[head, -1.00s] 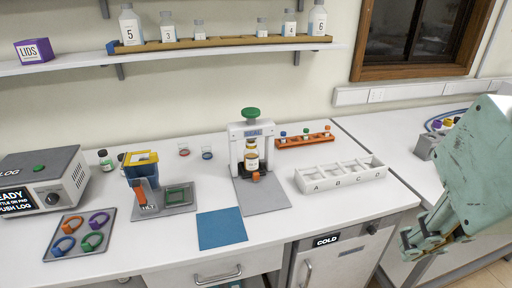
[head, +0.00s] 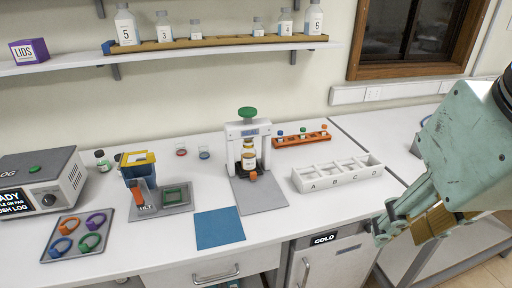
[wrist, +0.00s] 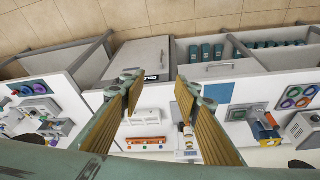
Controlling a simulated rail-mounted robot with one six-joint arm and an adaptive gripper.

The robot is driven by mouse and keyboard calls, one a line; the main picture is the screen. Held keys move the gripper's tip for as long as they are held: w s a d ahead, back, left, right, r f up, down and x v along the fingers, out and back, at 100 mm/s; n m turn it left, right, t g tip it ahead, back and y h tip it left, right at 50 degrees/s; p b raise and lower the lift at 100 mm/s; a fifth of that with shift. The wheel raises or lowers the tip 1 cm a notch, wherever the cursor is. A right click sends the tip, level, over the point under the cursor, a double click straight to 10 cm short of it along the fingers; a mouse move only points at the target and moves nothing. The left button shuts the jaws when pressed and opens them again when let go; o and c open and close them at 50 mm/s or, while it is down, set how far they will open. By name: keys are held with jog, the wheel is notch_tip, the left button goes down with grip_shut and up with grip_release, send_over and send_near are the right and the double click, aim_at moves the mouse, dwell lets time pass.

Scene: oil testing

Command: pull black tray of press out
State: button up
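The press (head: 248,148) stands on the counter in the head view, a white frame with a green knob on top. A small bottle (head: 249,158) with an orange cap stands inside it. The press's black tray (head: 266,171) shows as a dark part at the bottle's foot, mostly hidden, with an orange piece (head: 253,177) at its front. My gripper (head: 380,236) hangs at the right, in front of the counter and well apart from the press. In the wrist view my gripper (wrist: 157,92) has its fingers spread with nothing between them.
A white rack marked A to D (head: 338,175) stands right of the press, with an orange rack (head: 302,139) behind it. A blue mat (head: 219,228) lies in front. A tilt stand (head: 160,203) and a ring tray (head: 78,236) are to the left.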

jog(key=w+a+r+p, duration=0.1)
jog(key=w+a+p, duration=0.15)
jog(key=w, duration=1.25)
jog(key=n+y+p, duration=0.1)
jog(key=n+p, duration=0.2)
jog(key=p, duration=0.1)
send_over(253, 172)
jog(key=s+d, duration=0.2)
jog(key=s, duration=0.4)
notch_tip(253, 172, down, 22)
jog(key=shift+w+a, duration=0.1)
jog(key=shift+w, duration=0.1)
jog(key=shift+f, duration=0.15)
jog(key=shift+b+x, duration=0.3)
jog(key=shift+x, duration=6.45)
jog(key=shift+w+a, duration=0.15)
jog(key=shift+c, duration=0.2)
grip_shut()
